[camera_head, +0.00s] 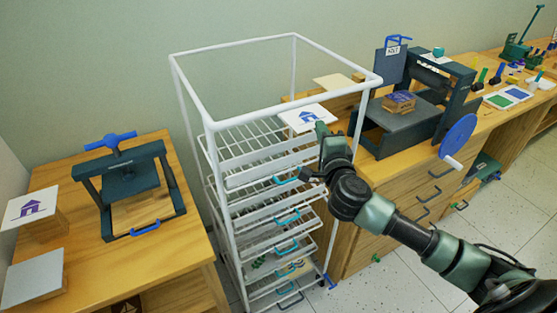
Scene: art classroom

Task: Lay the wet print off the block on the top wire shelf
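The wet print (296,123), a white sheet with a blue house, shows level over the right side of the white wire rack. My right gripper (321,130) comes in from the right and appears shut on the print's near right edge. The fingertips are small and partly hidden by the hand. The top wire shelf (240,143) shows bare wires below and left of the print; whether the print touches it is hard to tell. A wooden block with a blue top (399,99) sits on the press bed at the right. My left gripper is out of view.
The rack's upper frame (213,115) and posts surround the shelf area. Lower shelves with blue handles (288,217) lie beneath. A press (471,86) with a blue wheel (459,137) stands at right. A smaller press (123,173) and another house print (27,209) are on the left table.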

